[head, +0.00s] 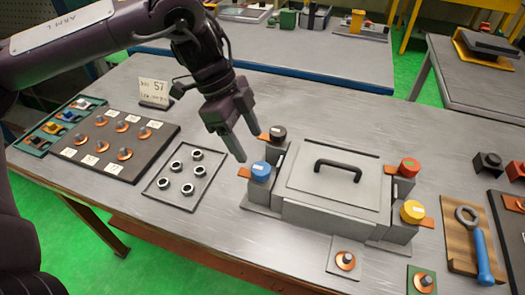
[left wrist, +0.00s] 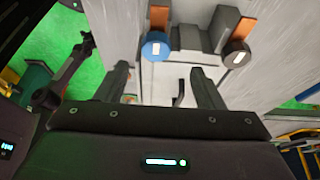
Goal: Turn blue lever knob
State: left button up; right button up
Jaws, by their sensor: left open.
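The blue lever knob (head: 261,171) sits on a grey post at the near left corner of the grey box fixture (head: 335,180), with a copper tab beside it. It also shows in the left wrist view (left wrist: 156,48), with a white label on top. My left gripper (head: 249,147) is open and empty, fingers pointing down, above and just behind the blue knob and apart from it. In the left wrist view the open fingers (left wrist: 160,68) show below the knob in the picture. My right gripper is not in view.
A black knob (head: 278,132) stands close behind the blue one.

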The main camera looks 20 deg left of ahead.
aim_at(261, 168)
pick_arm(q)
jog(key=f, duration=0.1)
jog(key=d+f, duration=0.1)
jog(key=s+f, duration=0.1)
jog(key=shift+d+f, duration=0.35)
jog(key=shift+p+x, duration=0.35)
jog(key=shift+x, duration=0.65)
jog(key=shift+w+d+f, duration=0.1)
jog(key=shift+w+f, duration=0.1)
jog(key=shift+f, duration=0.05)
jog(key=shift+s+f, duration=0.1)
jog(key=c, duration=1)
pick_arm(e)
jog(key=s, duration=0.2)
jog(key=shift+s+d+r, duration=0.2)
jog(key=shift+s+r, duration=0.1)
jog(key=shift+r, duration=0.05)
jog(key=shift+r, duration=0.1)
